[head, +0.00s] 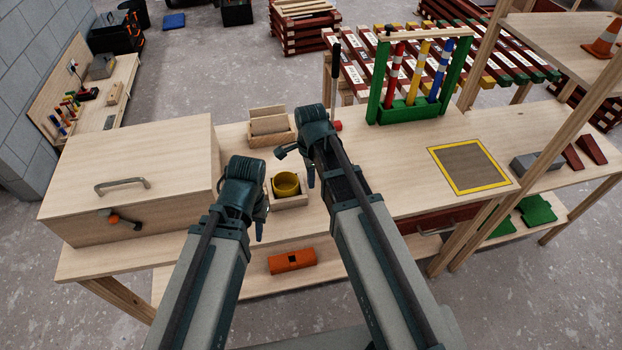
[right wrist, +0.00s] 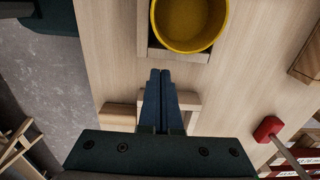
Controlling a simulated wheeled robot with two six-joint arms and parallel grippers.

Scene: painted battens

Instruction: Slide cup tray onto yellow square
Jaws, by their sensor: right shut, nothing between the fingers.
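The yellow cup (head: 286,184) sits in a small square wooden tray (head: 291,202) on the bench; the right wrist view shows the cup (right wrist: 188,22) and the tray's edge (right wrist: 150,52). The yellow square (head: 434,165) is an outline around a brown patch, right of my arms. My right gripper (head: 311,178) is just right of the tray in the head view. In its wrist view its fingers (right wrist: 160,74) are together and empty, pointing at the tray, with a small visible gap. My left gripper (head: 259,232) is left of and nearer than the tray; its jaw opening is unclear.
A wooden card holder (head: 269,127) stands behind the tray. A large lidded box (head: 130,175) is on the left. A green rack (head: 412,110) with coloured rods stands at the back. Wooden pieces (right wrist: 182,101) lie partly under my right gripper. Bench between right arm and square looks clear.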

